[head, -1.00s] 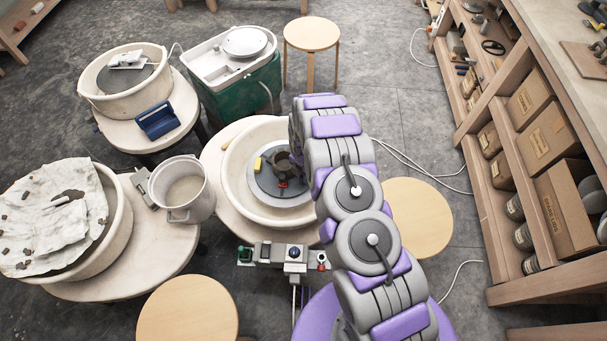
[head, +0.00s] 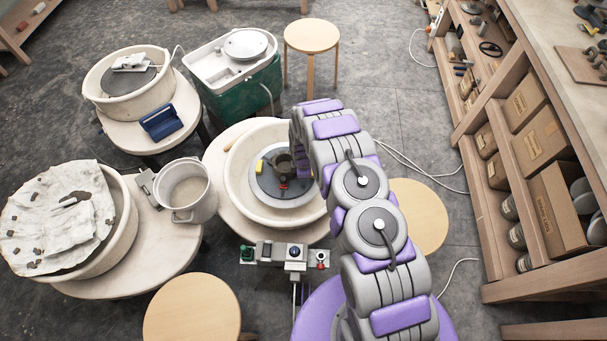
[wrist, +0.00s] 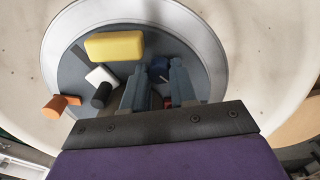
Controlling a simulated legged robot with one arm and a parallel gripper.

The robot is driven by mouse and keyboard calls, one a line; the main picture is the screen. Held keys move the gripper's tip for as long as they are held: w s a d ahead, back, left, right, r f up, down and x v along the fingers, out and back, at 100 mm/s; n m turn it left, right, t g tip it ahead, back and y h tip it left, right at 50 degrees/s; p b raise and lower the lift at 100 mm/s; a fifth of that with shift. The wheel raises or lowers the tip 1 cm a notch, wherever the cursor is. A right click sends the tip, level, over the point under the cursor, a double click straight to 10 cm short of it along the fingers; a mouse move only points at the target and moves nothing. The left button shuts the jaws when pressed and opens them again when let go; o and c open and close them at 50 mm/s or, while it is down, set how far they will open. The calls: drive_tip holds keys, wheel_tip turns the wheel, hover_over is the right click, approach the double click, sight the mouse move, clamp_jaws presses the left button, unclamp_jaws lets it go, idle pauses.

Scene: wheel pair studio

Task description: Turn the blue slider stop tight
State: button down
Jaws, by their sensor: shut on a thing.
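The wheel with the round grey wheel head (head: 262,186) sits inside a cream splash pan (head: 236,160). In the head view my arm hides the gripper and the blue stop.
A control bar (head: 270,254) with several knobs is in front of the pan. A white bucket (head: 187,190) stands to the left. Wooden stools stand at the back (head: 312,36), right (head: 418,215) and front left (head: 192,312). Shelving (head: 520,150) lines the right side.

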drive_tip(key=shift+w+m+p, duration=0.1)
drive_tip(key=shift+m+p, duration=0.35)
drive_tip(key=shift+m, duration=0.55)
drive_tip(key=c, duration=1.2)
unclamp_jaws()
drive_tip(key=shift+a, duration=0.1)
drive_tip(key=shift+o, duration=0.2)
drive_tip(key=shift+r, duration=0.1)
wheel_tip(320, 180, up, 17)
drive_tip(key=p, duration=0.3)
